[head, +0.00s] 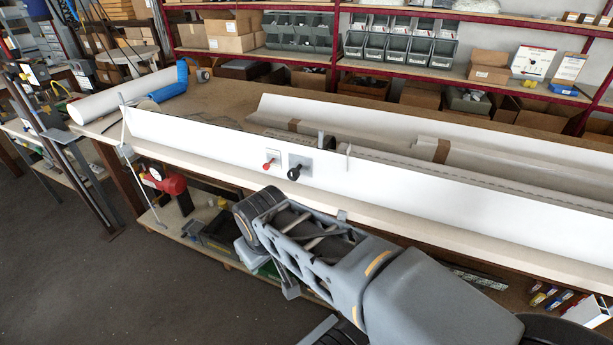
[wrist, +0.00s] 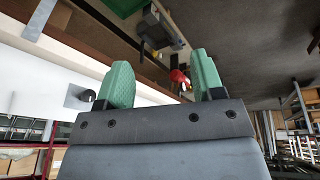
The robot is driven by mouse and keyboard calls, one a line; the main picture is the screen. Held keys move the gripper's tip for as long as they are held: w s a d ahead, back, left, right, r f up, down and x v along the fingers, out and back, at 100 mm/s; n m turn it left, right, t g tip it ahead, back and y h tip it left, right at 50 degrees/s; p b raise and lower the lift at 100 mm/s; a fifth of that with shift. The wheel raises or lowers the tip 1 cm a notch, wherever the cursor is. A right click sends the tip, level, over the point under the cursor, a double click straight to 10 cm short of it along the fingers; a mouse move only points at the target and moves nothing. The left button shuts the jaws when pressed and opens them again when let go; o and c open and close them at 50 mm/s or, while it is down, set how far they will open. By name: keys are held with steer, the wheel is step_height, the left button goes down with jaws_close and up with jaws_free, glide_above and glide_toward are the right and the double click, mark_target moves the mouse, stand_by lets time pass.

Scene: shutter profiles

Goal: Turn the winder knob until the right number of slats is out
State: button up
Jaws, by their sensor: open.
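A long white panel (head: 400,186) stands along the bench. On its face are a red-tipped handle on a small white plate (head: 271,163) and a black knob (head: 294,173) on a grey plate (head: 307,165). Which one is the winder knob is not labelled. In the wrist view my gripper (wrist: 163,75) is open and empty, its green fingers wide apart. A grey plate (wrist: 75,97) and dark knob (wrist: 89,96) show just left of the left finger, outside the jaws and partly hidden. My fingers cannot be made out in the head view. I cannot make out any slats to count.
The bench (head: 225,187) has a narrow bare strip before the panel. Behind it lie pale profiles (head: 340,122), a white roll (head: 125,95) and a blue roll (head: 168,88). A red tool (head: 163,180) is under the bench. Shelves line the back; the floor at left is clear.

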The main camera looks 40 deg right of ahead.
steer(key=shift+o, duration=0.5)
steer(key=w+d+f+n+g+h+b, duration=0.1)
steer(key=w+d+f+n+h+b, duration=0.1)
steer(key=d+f+n+h+b, duration=0.2)
steer(key=d+f+n+h, duration=0.1)
steer(key=d+n, duration=0.1)
steer(key=d, duration=0.1)
steer(key=shift+d+f+n+g, duration=0.25)
steer(key=shift+d+n+g, duration=0.05)
steer(key=n+t+h+b, duration=0.75)
steer(key=n+h, duration=0.25)
steer(key=n, duration=0.8)
glide_toward(292, 177)
steer(key=shift+n+y, duration=0.3)
steer(key=x, duration=1.1)
steer(key=shift+r, duration=0.35)
steer(key=shift+c, duration=0.3)
steer(key=c, duration=0.9)
steer(key=shift+o, duration=0.2)
steer(key=shift+b, duration=0.45)
steer(key=shift+f+b, duration=0.15)
steer(key=shift+b, duration=0.15)
